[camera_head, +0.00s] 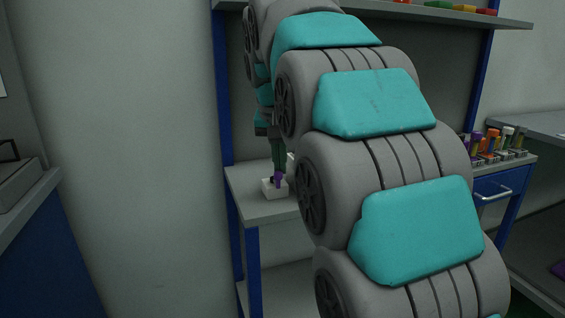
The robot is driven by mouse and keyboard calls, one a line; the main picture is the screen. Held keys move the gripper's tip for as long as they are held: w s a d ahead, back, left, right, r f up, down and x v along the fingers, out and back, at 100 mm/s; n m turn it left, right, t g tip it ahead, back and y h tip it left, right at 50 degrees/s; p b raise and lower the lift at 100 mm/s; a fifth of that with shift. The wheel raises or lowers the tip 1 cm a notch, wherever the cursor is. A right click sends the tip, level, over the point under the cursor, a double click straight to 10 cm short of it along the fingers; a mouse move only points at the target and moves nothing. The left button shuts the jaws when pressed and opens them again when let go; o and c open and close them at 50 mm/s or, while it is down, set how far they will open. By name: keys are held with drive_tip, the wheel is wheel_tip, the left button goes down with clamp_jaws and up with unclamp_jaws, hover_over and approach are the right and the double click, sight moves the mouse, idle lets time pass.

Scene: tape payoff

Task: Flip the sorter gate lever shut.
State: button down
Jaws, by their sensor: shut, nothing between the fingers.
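A small white block (267,188) sits on the grey bench top near its left front corner. A small purple piece (279,180) stands at the block; it may be the sorter gate lever, but it is too small to be sure. My gripper (277,172) is shut and empty, pointing down right at the purple piece. I cannot tell whether they touch. My own arm hides the middle of the bench and part of what lies behind the block.
The bench (247,211) has blue legs and a shelf (455,17) above with coloured items. Several small bottles (493,143) stand in a rack at the bench's right. A blue drawer (491,191) is below them. Another work surface (25,215) stands at the left, with a bare wall between.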

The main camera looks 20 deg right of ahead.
drive_tip(key=shift+s+a+f, duration=0.1)
drive_tip(key=shift+a+f, duration=0.05)
drive_tip(key=shift+a, duration=0.35)
idle(2.4)
